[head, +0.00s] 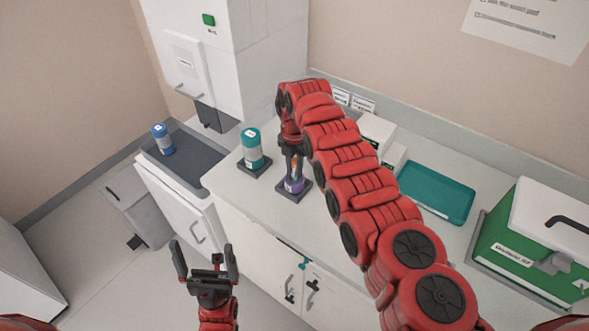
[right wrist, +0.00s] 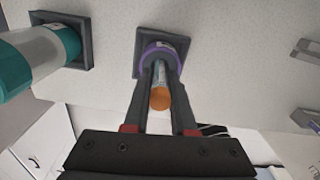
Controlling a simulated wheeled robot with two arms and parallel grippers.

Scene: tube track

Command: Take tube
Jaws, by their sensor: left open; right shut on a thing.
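A tube with an orange cap (right wrist: 160,98) stands in a purple-banded holder (right wrist: 148,54) on a small dark square base on the counter. The holder also shows in the head view (head: 294,186), below my right gripper (head: 292,158). In the right wrist view my right gripper (right wrist: 160,72) has its two fingers on either side of the tube, shut on it. The tube's lower part is hidden inside the holder. My left gripper (head: 206,254) is open and empty, in front of the cabinet and low in the head view.
A teal-and-white container (head: 252,150) stands on its own dark base left of the holder. A blue container (head: 162,139) stands on the dark grey surface at left. A teal tray (head: 436,192) and a green box (head: 520,240) are at right.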

